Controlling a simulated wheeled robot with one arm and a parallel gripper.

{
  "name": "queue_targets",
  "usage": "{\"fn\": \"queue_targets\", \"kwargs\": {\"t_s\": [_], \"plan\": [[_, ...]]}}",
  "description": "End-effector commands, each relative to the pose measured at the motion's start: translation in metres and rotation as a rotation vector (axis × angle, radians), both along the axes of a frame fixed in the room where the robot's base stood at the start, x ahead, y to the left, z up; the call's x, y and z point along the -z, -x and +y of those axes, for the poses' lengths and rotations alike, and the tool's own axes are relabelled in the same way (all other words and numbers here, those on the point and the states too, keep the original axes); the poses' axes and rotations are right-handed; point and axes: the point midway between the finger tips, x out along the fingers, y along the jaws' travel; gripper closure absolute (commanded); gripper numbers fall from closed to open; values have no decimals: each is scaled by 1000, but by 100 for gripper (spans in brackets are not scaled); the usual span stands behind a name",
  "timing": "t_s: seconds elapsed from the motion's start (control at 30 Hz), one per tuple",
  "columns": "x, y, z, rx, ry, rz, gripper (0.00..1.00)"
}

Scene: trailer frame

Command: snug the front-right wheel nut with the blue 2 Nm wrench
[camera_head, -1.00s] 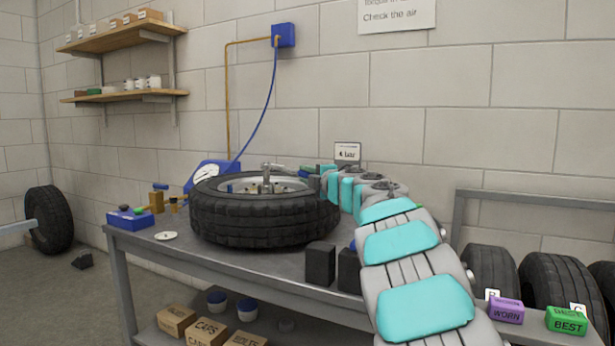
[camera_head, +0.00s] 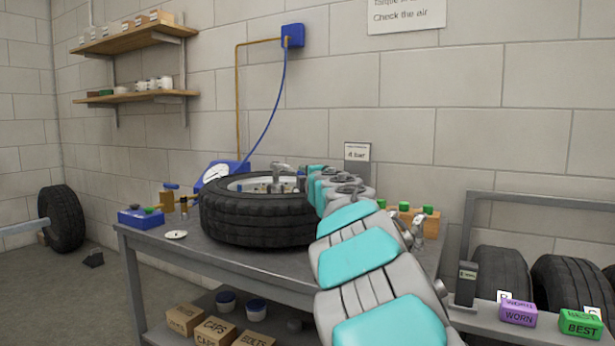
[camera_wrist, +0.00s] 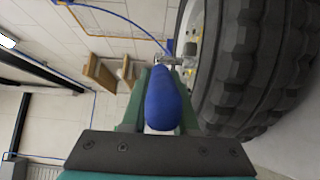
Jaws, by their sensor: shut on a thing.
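The blue wrench (camera_wrist: 165,100) shows by its rounded blue handle in the wrist view. My gripper (camera_wrist: 160,85) is shut on this handle, with a green finger on each side. The wrench's metal far end reaches toward the pale rim beside the dark tyre; whether it touches a nut I cannot tell. In the head view the wheel (camera_head: 258,222) lies flat on the bench, with small fittings and a grey upright part (camera_head: 284,181) in its hub. My arm hides the wheel's right side, and the front-right nut cannot be singled out.
The grey bench (camera_head: 185,265) has a blue box (camera_head: 141,218) and a small white dish (camera_head: 176,235) at left. A wooden rack with green-topped items (camera_head: 415,214) stands right of my arm. Upright tyres (camera_head: 565,280) and purple (camera_head: 518,312) and green (camera_head: 581,323) blocks are farther right.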

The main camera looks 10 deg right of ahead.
Motion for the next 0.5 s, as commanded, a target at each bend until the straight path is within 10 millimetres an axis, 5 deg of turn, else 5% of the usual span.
{"fn": "queue_targets", "kwargs": {"t_s": [0.5], "plan": [[0, 7, 19, 99, 0, -1, 100]]}}
